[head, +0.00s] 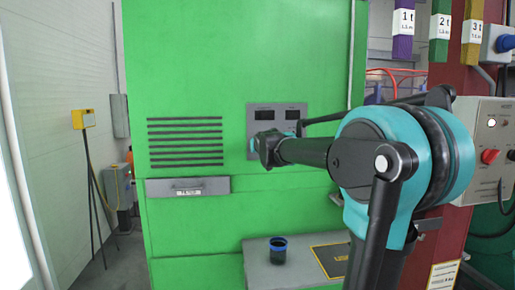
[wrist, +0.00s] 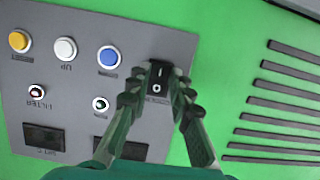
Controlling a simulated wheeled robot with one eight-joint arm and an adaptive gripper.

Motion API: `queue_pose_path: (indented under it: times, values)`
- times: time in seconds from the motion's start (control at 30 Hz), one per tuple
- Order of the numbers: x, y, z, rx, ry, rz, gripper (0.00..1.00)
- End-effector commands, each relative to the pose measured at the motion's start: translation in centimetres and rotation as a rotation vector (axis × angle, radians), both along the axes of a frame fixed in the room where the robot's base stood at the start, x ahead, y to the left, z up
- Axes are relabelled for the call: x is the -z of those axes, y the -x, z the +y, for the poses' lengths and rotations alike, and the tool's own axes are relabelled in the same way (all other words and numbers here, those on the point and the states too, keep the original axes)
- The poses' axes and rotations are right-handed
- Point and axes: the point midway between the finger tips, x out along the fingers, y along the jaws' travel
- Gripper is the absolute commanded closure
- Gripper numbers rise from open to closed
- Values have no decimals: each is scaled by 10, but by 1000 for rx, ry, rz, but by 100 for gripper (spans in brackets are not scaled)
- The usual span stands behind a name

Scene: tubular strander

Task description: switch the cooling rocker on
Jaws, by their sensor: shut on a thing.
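The black rocker (wrist: 160,78), with white I and O marks, sits at the edge of the grey control panel (wrist: 130,40) in the wrist view. My gripper (wrist: 169,88) has its two dark ribbed fingers on either side of the rocker and is shut on it. I cannot read the rocker's label or tell which way it is tipped. In the head view my gripper (head: 268,148) is at the lower part of the panel (head: 259,110) on the green cabinet, and it hides the rocker there.
Beside the rocker are a blue button (wrist: 109,57), a white button (wrist: 65,48) and a yellow button (wrist: 19,41). Vent slots (head: 185,142) and a grey drawer (head: 188,187) are left of the panel. A dark blue-rimmed cup (head: 278,252) stands on the grey ledge below.

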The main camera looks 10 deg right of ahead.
Motion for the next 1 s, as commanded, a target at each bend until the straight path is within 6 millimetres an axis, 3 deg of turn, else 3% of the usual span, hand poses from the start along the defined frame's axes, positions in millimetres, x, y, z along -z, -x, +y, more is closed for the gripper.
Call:
queue_pose_path:
  times: [0.33,0.83,0.87,1.0]
  values:
    - [3,-1,-2,3,2,-146,100]
    - [4,-1,0,-2,0,-173,100]
    - [4,-1,0,-3,0,-173,78]
    - [4,-1,0,-2,0,-173,61]
